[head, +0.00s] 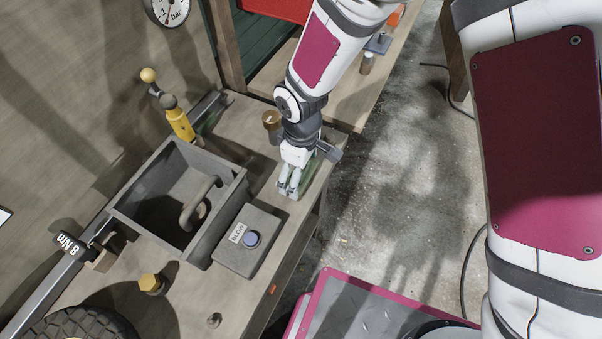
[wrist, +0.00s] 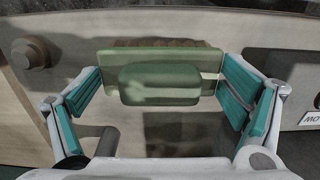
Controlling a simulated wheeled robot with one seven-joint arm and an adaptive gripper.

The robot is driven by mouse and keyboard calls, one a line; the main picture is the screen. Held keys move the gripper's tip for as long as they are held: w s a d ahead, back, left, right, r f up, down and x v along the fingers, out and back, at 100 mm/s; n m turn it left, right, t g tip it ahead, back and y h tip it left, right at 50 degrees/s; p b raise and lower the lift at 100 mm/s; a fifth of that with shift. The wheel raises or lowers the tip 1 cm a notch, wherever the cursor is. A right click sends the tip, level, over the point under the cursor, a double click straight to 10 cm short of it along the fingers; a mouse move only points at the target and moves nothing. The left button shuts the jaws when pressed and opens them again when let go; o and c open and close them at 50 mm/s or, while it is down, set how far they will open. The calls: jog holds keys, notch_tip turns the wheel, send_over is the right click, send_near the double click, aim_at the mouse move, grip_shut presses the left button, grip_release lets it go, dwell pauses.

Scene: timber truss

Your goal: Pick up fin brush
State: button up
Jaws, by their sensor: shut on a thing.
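The fin brush (wrist: 158,62) shows in the wrist view as a green block with a raised, rounded grip and a strip of brown bristles along its far edge. My gripper (wrist: 162,92) has its teal pads at the left and right ends of the brush and is shut on it. In the head view my gripper (head: 291,186) points down at the right edge of the wooden bench, and the brush there is mostly hidden by it. I cannot tell whether the brush still touches the bench.
A brass cylinder (head: 271,121) is close behind. A yellow tool (head: 180,122) stands behind the bin. Floor lies open to the right.

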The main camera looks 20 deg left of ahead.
jog(key=shift+r, duration=0.1)
jog(key=shift+r, duration=0.5)
notch_tip(320, 180, up, 2)
jog(key=shift+w, duration=0.1)
jog(key=shift+s+d+r, duration=0.2)
jog(key=shift+s+d, duration=0.05)
jog(key=shift+s, duration=0.4)
jog(key=s+d, duration=0.2)
jog(key=s, duration=0.5)
jog(key=s+d+r+b, duration=0.1)
jog(key=s+d, duration=0.2)
jog(key=s, duration=0.4)
jog(key=shift+r, duration=0.2)
jog(key=shift+d, duration=0.1)
